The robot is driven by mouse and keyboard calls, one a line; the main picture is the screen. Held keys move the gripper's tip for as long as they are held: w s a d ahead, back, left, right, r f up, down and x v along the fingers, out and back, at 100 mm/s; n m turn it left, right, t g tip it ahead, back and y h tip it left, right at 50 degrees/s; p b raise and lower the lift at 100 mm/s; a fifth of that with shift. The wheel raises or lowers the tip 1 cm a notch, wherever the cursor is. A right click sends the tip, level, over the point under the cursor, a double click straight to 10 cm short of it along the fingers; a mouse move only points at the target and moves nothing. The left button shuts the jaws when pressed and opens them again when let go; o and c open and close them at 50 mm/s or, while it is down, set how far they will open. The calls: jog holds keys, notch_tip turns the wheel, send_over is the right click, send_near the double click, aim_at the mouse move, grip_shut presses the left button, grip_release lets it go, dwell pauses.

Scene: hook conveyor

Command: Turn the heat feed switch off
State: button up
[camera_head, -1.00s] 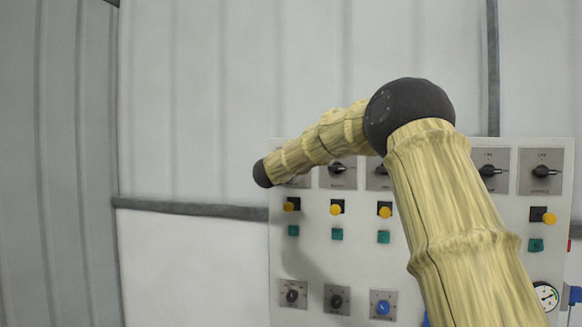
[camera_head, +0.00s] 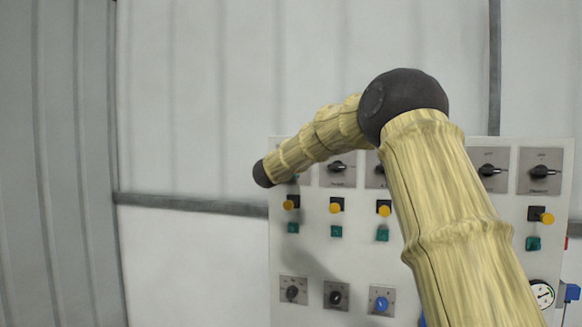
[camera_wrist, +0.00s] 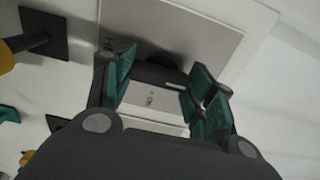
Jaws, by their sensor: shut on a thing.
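In the wrist view, my gripper (camera_wrist: 162,80) has its green-padded fingers either side of a black switch knob (camera_wrist: 158,72) and is shut on it. The knob sits on a light grey switch plate (camera_wrist: 180,35) fixed to the panel. Its label is too small and blurred to read, so I cannot tell by name that this is the heat feed switch. In the head view, my gripper is hidden; my forearm reaches to the top left of the white control panel (camera_head: 450,160), partly covering the upper row of switches.
Other black rotary switches (camera_head: 336,167) line the panel's top row. Yellow knobs (camera_head: 336,208) and green buttons (camera_head: 336,231) sit below. Lower down are more dials, a blue knob (camera_head: 381,304) and a gauge (camera_head: 542,294). The corrugated wall left of the panel is bare.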

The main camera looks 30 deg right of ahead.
jog(key=shift+f, duration=0.1)
jog(key=o, duration=1)
jog(key=shift+a, duration=0.1)
jog(key=v, duration=1.2)
